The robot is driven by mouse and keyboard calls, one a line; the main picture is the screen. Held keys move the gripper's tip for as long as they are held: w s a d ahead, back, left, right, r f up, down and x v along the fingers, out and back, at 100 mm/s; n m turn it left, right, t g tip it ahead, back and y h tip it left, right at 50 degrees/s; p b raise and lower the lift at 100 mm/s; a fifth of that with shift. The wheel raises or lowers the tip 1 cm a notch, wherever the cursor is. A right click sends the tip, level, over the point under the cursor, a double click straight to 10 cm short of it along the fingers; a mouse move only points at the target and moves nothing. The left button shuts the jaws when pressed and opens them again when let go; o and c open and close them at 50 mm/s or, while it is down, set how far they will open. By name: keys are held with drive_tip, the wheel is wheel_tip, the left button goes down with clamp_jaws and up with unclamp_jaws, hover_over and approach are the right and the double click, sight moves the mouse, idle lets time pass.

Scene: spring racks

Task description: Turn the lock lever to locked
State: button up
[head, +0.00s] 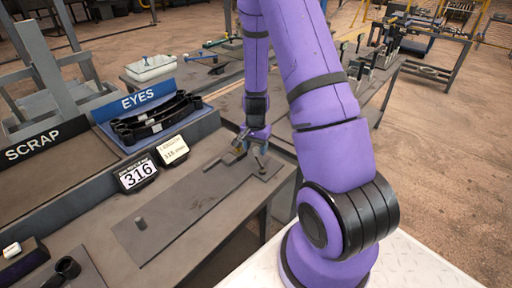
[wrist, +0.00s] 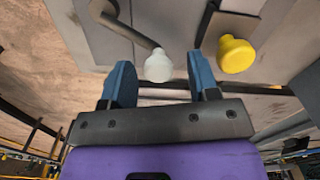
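In the wrist view, a grey bent lever (wrist: 133,35) ends in a pale white knob (wrist: 157,66). My gripper (wrist: 160,72) is open, with one blue finger on each side of the knob. I cannot tell whether either finger touches it. A yellow knob (wrist: 236,54) on a dark bracket sits to the right, outside the fingers. In the head view, my gripper (head: 242,150) is low over the far end of a long grey plate (head: 190,212) on the bench. The lever is small and partly hidden there, and its lock marking cannot be read.
A SCRAP bin (head: 60,165) and a blue EYES tray (head: 137,98) with black parts stand left of the plate. A 316 display (head: 137,175) and a small label sign (head: 173,150) stand nearby. A small dark block (head: 140,223) sits on the plate's near end.

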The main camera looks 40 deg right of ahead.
wheel_tip(320, 180, up, 11)
idle(0.8)
drive_tip(key=shift+f, duration=0.1)
idle(0.4)
wheel_tip(320, 180, up, 18)
drive_tip(key=f+n+t, duration=0.1)
drive_tip(key=n+t, duration=0.2)
drive_tip(key=n, duration=0.3)
hover_over(255, 149)
drive_tip(key=s+a, duration=0.5)
drive_tip(key=a, duration=0.5)
drive_tip(key=s+a+r+n+t, duration=0.1)
drive_tip(key=s+a+r+n, duration=0.2)
drive_tip(key=s+r, duration=0.2)
drive_tip(key=s+a+r+n+t, duration=0.1)
drive_tip(key=s+a+r+n, duration=0.3)
drive_tip(key=s, duration=0.6)
drive_tip(key=shift+v, duration=1.05)
